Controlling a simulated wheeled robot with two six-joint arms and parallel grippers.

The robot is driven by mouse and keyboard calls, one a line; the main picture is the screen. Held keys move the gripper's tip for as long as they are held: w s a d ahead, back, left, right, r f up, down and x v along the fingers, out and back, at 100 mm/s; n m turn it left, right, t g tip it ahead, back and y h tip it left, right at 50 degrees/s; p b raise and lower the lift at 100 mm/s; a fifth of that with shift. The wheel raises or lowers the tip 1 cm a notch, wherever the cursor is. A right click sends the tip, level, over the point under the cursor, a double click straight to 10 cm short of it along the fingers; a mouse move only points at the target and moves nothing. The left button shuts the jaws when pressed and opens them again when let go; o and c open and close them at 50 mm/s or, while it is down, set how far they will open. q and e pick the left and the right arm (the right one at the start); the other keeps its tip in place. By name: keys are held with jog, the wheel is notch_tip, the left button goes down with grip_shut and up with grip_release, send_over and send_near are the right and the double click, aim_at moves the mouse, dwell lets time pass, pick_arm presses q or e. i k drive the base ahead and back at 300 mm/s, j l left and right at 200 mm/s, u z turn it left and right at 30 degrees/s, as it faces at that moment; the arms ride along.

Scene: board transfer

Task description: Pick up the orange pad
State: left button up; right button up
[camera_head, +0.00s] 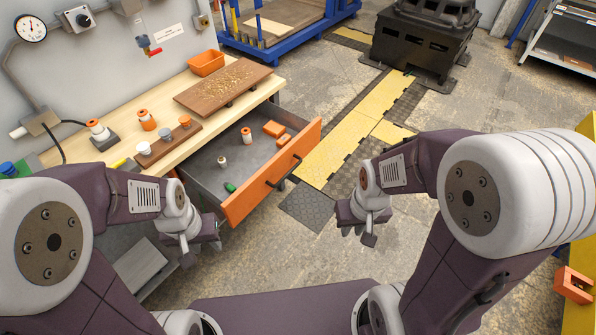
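Two small orange blocks lie in the open drawer (205,178) near its far right corner; the larger flat one (274,129) and the smaller one (284,140) are close together, and I cannot tell which is the pad. My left gripper (203,252) hangs in front of the bench, below and left of the drawer front. Its fingers look apart, with nothing seen between them. My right gripper (358,234) hangs over the floor to the right of the drawer, fingers apart and empty. Neither gripper touches the orange blocks.
The drawer's orange front (270,180) with a dark handle juts over the floor. The drawer also holds small white-and-orange pieces (246,136) and a green piece (230,187). A wooden board with shavings (225,86) and an orange bin (206,63) sit on the bench.

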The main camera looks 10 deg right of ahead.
aim_at(276, 130)
jog(key=u, duration=2.4)
jog(key=z, duration=2.45)
jog(key=i+l, duration=0.35)
jog(key=i, duration=0.2)
jog(key=i+l, duration=0.4)
jog(key=i+l+z, duration=0.1)
jog(key=i+l, duration=0.25)
jog(key=i, duration=0.3)
